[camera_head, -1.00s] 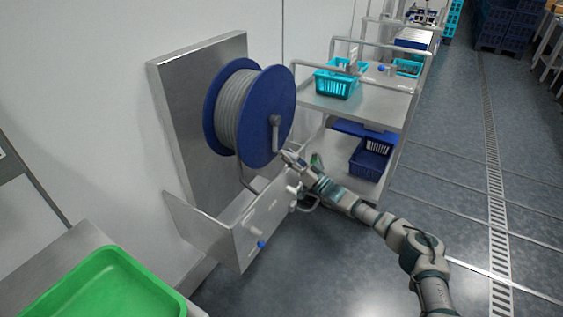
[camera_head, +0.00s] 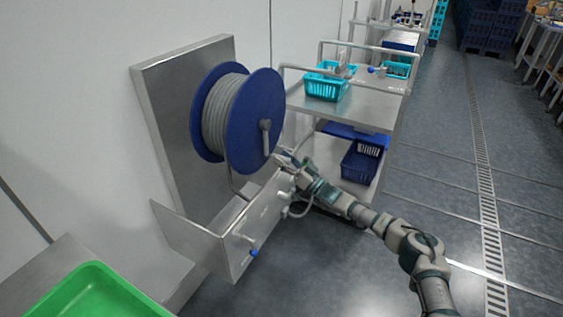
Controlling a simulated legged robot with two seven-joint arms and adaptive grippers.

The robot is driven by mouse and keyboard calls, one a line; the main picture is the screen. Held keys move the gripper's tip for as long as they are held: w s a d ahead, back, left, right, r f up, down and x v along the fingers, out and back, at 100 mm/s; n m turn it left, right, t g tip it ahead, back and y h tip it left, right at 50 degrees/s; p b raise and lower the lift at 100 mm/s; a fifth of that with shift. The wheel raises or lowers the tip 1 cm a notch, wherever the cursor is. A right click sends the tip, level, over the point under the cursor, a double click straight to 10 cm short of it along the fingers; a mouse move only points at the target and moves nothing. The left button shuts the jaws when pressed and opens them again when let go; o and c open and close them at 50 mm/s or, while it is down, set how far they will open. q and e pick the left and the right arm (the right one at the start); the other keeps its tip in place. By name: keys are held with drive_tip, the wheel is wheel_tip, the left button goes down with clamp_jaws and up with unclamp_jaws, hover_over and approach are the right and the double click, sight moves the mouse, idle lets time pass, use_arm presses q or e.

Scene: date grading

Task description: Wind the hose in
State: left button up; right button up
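The hose reel has blue flanges (camera_head: 252,95) and stands in front of a steel plate on the wall. Grey hose (camera_head: 217,112) is wound around its drum, and a grey length hangs below the reel (camera_head: 233,183). A grey crank handle (camera_head: 266,138) on the front flange points down from the hub. My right gripper (camera_head: 282,158) is beside the handle's lower end, at the flange's lower right edge. Its fingers are too small to tell whether they are open or touch the handle. My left gripper is out of view.
A steel panel with valves (camera_head: 262,217) sits below the reel, close under my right arm. A steel cart (camera_head: 362,108) with a turquoise basket (camera_head: 327,86) and blue crate (camera_head: 361,160) stands behind. A green tray (camera_head: 95,290) is at lower left.

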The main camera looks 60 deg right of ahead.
drive_tip(key=shift+f, duration=0.2)
drive_tip(key=shift+s, duration=0.1)
drive_tip(key=shift+s+a+f, duration=0.1)
drive_tip(key=shift+s+f, duration=0.05)
drive_tip(key=shift+s, duration=0.2)
drive_tip(key=v, duration=1.1)
drive_tip(key=shift+f, duration=0.15)
drive_tip(key=shift+w, duration=0.1)
